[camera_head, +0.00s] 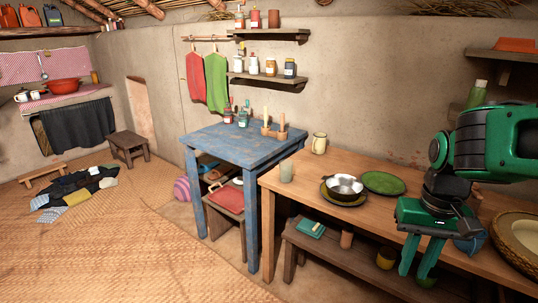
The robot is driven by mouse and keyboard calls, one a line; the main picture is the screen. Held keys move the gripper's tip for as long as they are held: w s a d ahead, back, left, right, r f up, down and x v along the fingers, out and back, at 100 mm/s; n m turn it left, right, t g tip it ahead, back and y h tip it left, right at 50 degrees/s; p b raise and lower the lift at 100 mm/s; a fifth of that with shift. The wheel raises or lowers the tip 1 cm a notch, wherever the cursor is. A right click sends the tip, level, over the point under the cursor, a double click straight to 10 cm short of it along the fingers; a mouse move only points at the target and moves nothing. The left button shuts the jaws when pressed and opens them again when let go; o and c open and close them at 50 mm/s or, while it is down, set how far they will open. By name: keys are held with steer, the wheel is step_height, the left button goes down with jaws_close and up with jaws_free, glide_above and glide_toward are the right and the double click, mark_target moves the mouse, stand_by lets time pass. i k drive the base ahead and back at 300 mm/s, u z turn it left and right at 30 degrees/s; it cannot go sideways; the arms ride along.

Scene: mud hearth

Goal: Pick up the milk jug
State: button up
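A small cream jug (319,143) with a handle stands upright at the back left of the brown wooden table (300,181); it looks like the milk jug. My gripper (416,273) hangs fingers down at the right, by the table's front edge, well to the right of the jug. Its two green fingers are apart and I see nothing between them. The jug is in full view and nothing touches it.
A woven basket (517,240) is at the right. A blue table (240,146) with bottles and candles adjoins. Matting on the left is mostly clear.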

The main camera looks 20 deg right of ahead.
mark_target(319, 139)
steer(key=u, duration=0.5)
steer(key=k, duration=1.2)
steer(key=u, duration=0.5)
steer(key=i, duration=2.25)
steer(key=z, duration=0.9)
steer(key=i, duration=1.1)
steer(key=z, duration=1.15)
steer(key=i, duration=0.7)
steer(key=z, duration=0.35)
